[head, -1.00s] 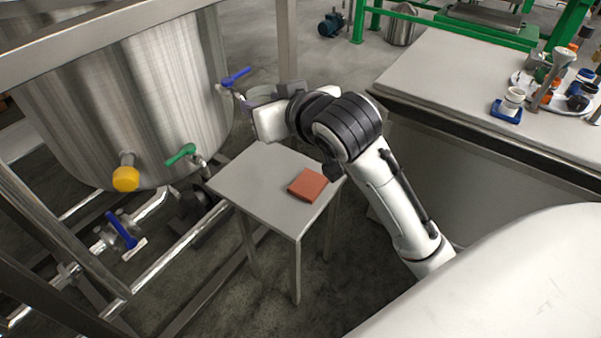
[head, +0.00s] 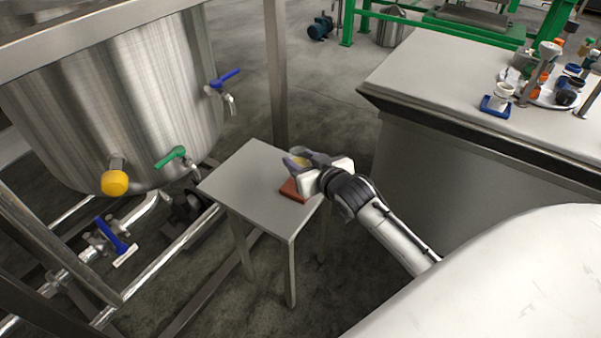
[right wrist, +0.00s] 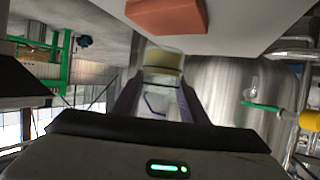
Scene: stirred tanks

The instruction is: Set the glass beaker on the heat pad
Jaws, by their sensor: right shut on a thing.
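The glass beaker (right wrist: 162,75) is held between the fingers of my right gripper (right wrist: 158,100), with yellowish contents inside. In the head view the beaker (head: 299,161) is small and partly hidden by my right gripper (head: 301,168). The heat pad (head: 291,191) is a flat reddish-brown square on the small grey table, partly covered by my gripper. In the right wrist view the pad (right wrist: 167,14) shows at the top edge, with a narrow gap in the picture between it and the beaker. The beaker is close above the pad; contact cannot be made out. My left gripper is out of view.
The small grey table (head: 243,190) is otherwise bare. A steel tank (head: 130,100) with a blue-handled tap (head: 226,80), a green-handled valve (head: 172,156) and a yellow knob (head: 115,182) stands at left. A workbench (head: 430,75) with several small items stands at right.

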